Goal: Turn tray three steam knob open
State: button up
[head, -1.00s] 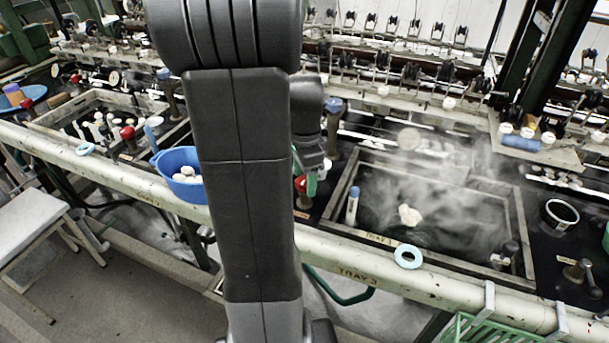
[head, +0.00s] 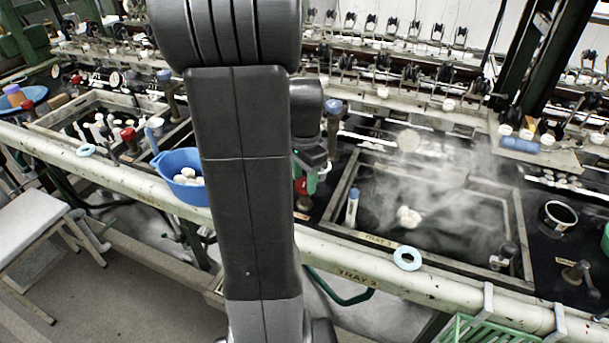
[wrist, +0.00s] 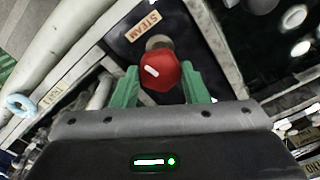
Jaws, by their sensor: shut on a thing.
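The red steam knob (wrist: 160,72) is a faceted red cap with a short white mark, slanted in the wrist view. A "STEAM" plate (wrist: 145,27) lies just beyond it. My gripper (wrist: 161,85) has its two green fingers on either side of the knob and is shut on it. In the head view the knob (head: 301,187) shows left of tray three, partly hidden by my arm. My gripper (head: 312,178) also shows there, its far finger mostly hidden. Tray three (head: 440,259) is a framed basin of dark, steaming water with pale cocoons in it.
A pale blue ring (head: 407,258) lies on the front rail by the tray label. A blue bowl (head: 180,191) of cocoons is left of my arm. A blue-capped tube (head: 352,207) stands in the tray's left corner. A drain handle (head: 580,272) is at the right.

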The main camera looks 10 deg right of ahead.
aim_at(305, 182)
jog(key=n+p, duration=0.1)
jog(key=n, duration=0.3)
jog(key=shift+n, duration=0.3)
jog(key=n, duration=0.3)
jog(key=shift+n, duration=0.4)
jog(key=n+p, duration=0.1)
jog(key=n, duration=0.2)
jog(key=shift+n, duration=2)
jog(key=o, duration=1)
jog(key=shift+c, duration=0.2)
notch_tip(305, 182, up, 14)
jog(key=p, duration=0.1)
